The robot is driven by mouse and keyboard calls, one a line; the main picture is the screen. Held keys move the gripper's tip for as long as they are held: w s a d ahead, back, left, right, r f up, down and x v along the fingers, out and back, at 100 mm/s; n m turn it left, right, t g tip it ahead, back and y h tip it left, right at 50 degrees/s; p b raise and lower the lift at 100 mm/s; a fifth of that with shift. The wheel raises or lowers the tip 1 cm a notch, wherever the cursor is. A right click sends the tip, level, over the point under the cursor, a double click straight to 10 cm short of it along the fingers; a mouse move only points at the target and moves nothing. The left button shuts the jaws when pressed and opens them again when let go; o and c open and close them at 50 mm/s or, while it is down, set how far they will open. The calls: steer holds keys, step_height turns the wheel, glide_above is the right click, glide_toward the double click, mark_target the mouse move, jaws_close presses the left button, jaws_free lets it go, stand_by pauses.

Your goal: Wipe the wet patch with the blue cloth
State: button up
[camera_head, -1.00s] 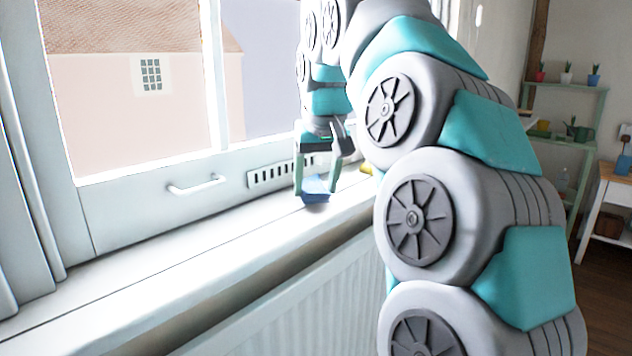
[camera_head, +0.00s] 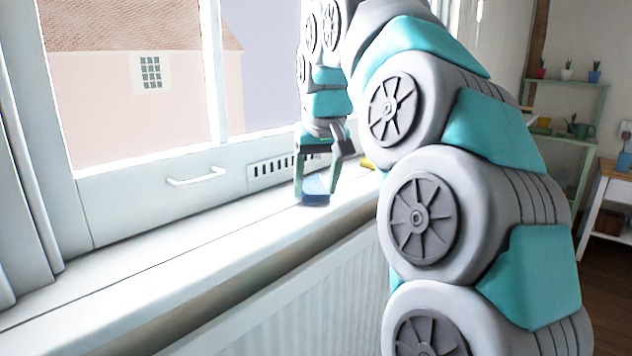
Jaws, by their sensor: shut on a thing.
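The blue cloth (camera_head: 316,192) is a small folded piece at the white window sill (camera_head: 190,245), near its front edge. My gripper (camera_head: 315,190) points down and is shut on the cloth, which shows between and below its fingers. The cloth appears to touch the sill, though I cannot be sure of contact. I cannot make out the wet patch on the sill; it may be hidden by my arm or too faint to see.
A yellow thing (camera_head: 367,164) lies on the sill behind my gripper, partly hidden by my arm. The window frame with a white handle (camera_head: 196,178) rises behind the sill. A radiator (camera_head: 290,290) is below. The sill to the left is clear.

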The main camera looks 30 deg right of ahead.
steer(key=shift+f, duration=0.25)
steer(key=shift+d, duration=0.15)
